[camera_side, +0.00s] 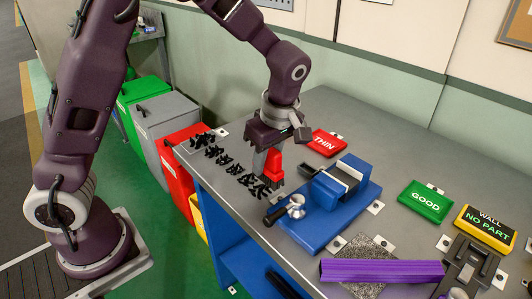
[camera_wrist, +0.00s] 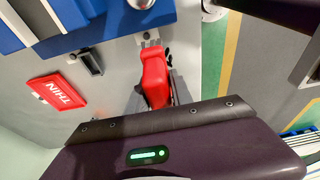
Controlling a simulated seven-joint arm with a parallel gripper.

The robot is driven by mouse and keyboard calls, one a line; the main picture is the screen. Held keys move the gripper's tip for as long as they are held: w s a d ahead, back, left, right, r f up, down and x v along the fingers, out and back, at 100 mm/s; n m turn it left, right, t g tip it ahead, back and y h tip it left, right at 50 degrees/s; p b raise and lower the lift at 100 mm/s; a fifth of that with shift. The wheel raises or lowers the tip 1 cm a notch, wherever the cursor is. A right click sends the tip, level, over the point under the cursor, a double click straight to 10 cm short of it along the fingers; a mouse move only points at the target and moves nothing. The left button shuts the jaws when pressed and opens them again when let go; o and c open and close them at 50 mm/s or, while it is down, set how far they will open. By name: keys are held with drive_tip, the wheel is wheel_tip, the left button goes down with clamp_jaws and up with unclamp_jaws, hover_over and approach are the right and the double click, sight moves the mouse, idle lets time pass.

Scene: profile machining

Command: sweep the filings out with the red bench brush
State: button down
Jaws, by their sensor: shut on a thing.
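The red bench brush (camera_side: 273,168) is held upright in my gripper (camera_side: 267,158), beside the left end of the blue vise (camera_side: 325,205). Its lower end is at or just above the bench; I cannot tell if it touches. In the wrist view the red brush (camera_wrist: 154,78) sits between the fingers of my gripper (camera_wrist: 157,98), and its bristles are not clear. Dark clumps that look like filings (camera_side: 222,160) lie in a row along the bench's left part, from the far left corner to the foot of the brush. The gripper is shut on the brush.
The grey bench (camera_side: 235,205) has its left edge beside the clumps. A red bin (camera_side: 185,150) stands below that edge. Red THIN (camera_side: 326,142), green GOOD (camera_side: 427,200) and yellow-black WALL NO PART (camera_side: 485,228) signs lie on the bench. A purple profile (camera_side: 382,270) lies at the front.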

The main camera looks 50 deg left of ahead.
sight(265, 179)
drive_tip(key=x, duration=0.2)
drive_tip(key=d+x, duration=0.1)
drive_tip(key=x, duration=0.2)
drive_tip(key=shift+f, duration=0.25)
drive_tip(key=shift+a+r, duration=0.1)
drive_tip(key=shift+a, duration=10.7)
drive_tip(key=shift+a+r, duration=0.1)
drive_tip(key=shift+a, duration=2.65)
drive_tip(key=a+v, duration=0.1)
drive_tip(key=v, duration=0.6)
drive_tip(key=shift+r, duration=0.55)
drive_tip(key=shift+a, duration=0.15)
